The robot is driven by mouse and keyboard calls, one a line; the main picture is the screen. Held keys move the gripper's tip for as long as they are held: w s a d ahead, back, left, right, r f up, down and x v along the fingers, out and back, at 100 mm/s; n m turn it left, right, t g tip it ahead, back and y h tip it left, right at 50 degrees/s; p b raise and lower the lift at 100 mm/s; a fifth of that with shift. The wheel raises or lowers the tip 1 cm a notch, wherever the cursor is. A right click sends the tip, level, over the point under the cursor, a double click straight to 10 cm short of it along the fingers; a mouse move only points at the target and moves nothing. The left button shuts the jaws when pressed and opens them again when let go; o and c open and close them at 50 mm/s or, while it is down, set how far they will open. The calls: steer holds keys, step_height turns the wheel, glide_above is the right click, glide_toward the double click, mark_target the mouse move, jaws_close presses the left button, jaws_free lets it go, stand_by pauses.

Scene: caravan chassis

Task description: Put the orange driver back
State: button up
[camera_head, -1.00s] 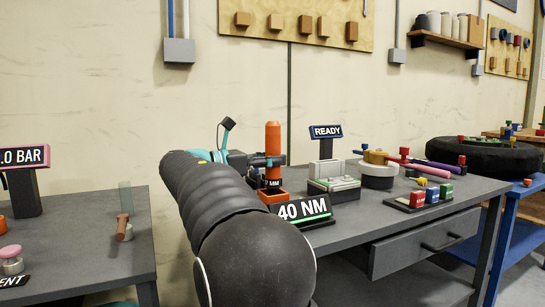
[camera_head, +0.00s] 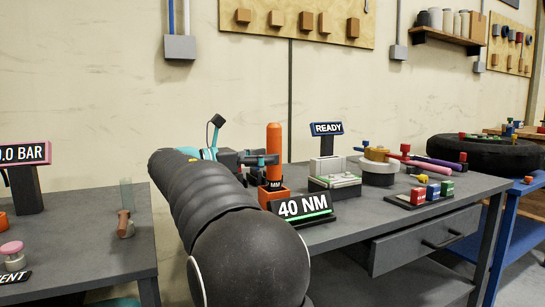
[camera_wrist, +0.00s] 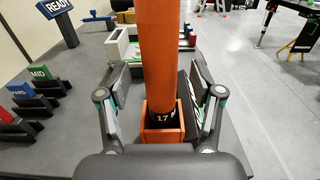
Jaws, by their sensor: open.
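The orange driver (camera_head: 274,138) stands upright in an orange box-shaped holder (camera_head: 275,195) on the grey bench. In the wrist view the driver (camera_wrist: 158,50) rises through the middle, and its dark lower band reads 17 just above the holder (camera_wrist: 163,136). My gripper (camera_head: 270,160) is at the driver's mid-height in the head view. In the wrist view my gripper (camera_wrist: 160,82) is open, with one finger on each side of the driver and visible gaps between. The driver's bottom end is hidden inside the holder.
A 40 NM sign (camera_head: 304,208) stands just in front of the holder. A READY display (camera_head: 327,129) and a grey-green device (camera_head: 335,184) are to its right. Coloured blocks on a black rack (camera_head: 405,202) sit near the bench's front edge. A separate bench (camera_head: 90,245) is at left.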

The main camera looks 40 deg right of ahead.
steer(key=v, duration=0.9)
steer(key=shift+a, duration=0.3)
steer(key=s+a+f+m+t+y, duration=0.2)
steer(key=s+f+t+y, duration=0.15)
steer(key=s+f, duration=0.3)
steer(key=s+a+f+m+t+y, duration=0.2)
steer(key=s+f+m+y, duration=0.1)
steer(key=s+f+y, duration=0.4)
steer(key=s+a+f+m+t+y, duration=0.2)
steer(key=s+a+f+m+y, duration=0.1)
steer(key=s+a+f+m, duration=0.2)
steer(key=s+a+f+m+t+y+p, duration=0.1)
steer(key=s+a+f+m+y, duration=0.3)
steer(key=a+f, duration=0.6)
steer(key=shift+s+f+m+t, duration=0.2)
steer(key=shift+s+m+t, duration=0.45)
steer(key=shift+s, duration=0.25)
